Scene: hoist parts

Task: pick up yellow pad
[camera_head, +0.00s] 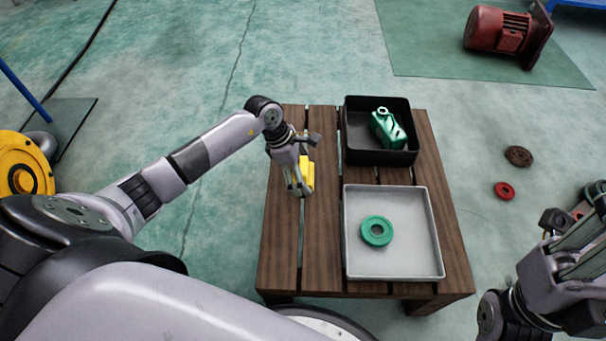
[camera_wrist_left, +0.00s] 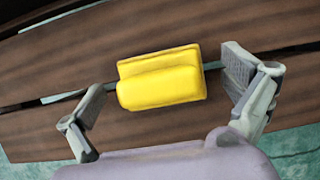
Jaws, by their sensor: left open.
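The yellow pad (camera_head: 307,175) is a small block at the left part of the slatted wooden table, partly hidden by my left gripper in the head view. In the left wrist view the yellow pad (camera_wrist_left: 161,78) lies over the wooden slats, between and a little beyond the two fingers. My left gripper (camera_head: 299,190) is open, and its fingers (camera_wrist_left: 165,95) stand apart to either side of the pad without visibly closing on it. My right gripper (camera_head: 575,245) is at the right edge of the head view, off the table; its jaw state is unclear.
Brown and red discs (camera_head: 504,190) lie on the floor.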

